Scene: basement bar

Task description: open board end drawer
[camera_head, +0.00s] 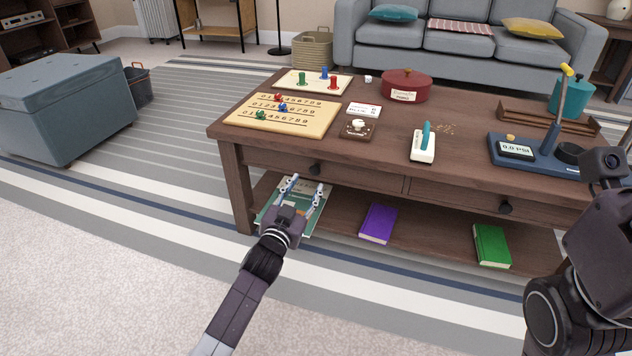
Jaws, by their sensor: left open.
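The wooden coffee table (390,150) has two drawers in its front side. The left drawer (270,162), at the end under the game boards, looks shut and has a dark round knob (314,168). The right drawer (455,197) also looks shut, with its own dark knob (505,207). My left gripper (306,184) is open and empty. Its fingers point toward the table, and their tips appear just below the left knob in the picture. I cannot tell whether they touch it.
On the tabletop are a number board (282,113), a peg board (310,82), a red pot (405,86) and a blue stand with a display (535,155). The lower shelf holds a purple book (378,224) and a green book (491,245). Striped rug lies clear in front.

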